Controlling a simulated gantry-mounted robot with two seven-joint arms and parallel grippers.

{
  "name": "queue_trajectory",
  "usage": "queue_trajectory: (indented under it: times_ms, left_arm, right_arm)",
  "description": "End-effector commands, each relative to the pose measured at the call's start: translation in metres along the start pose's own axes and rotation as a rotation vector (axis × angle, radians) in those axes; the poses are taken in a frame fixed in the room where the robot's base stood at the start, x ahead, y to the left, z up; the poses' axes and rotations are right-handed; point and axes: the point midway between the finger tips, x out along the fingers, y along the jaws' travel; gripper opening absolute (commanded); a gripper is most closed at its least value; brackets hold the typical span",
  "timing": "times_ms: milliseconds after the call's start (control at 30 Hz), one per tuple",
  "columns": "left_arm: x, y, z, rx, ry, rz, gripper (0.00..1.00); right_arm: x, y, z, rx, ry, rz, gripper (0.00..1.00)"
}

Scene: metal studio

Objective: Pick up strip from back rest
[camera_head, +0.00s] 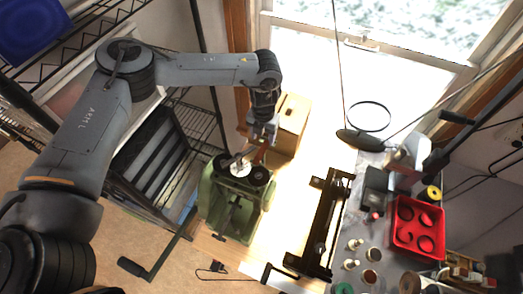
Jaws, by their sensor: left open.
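A green hand-cranked machine (222,212) with dark rollers stands in the middle of the view. A small reddish-brown piece (262,154), perhaps the strip, shows at the back of the machine, right under my left gripper. My left gripper (257,146) comes down from above at the back of the machine, with its jaws open. The fingertips are small and partly blend with the parts behind, so I cannot tell whether they touch the piece. The back rest is not clearly distinguishable. My right gripper is not in view.
A wooden box (293,117) stands just behind the gripper. The machine's crank handle (134,267) reaches out front left. A black metal frame (322,225) lies to the right, beside a bench with a red tray (418,206) and small jars. Wire shelving (200,128) stands at left.

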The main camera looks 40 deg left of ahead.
Motion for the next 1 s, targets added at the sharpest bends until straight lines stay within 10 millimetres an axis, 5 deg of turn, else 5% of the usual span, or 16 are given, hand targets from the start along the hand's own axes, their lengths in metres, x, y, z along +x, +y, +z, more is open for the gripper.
queue_trajectory:
  times_ms: [600, 1000]
  left_arm:
    - [0.055, 0.000, 0.004, 0.001, -0.001, 0.001, 0.56]
    - [0.061, 0.000, 0.004, 0.000, -0.002, 0.000, 0.56]
  right_arm:
    - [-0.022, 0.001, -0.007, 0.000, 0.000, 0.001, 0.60]
    - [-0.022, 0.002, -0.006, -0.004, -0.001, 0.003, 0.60]
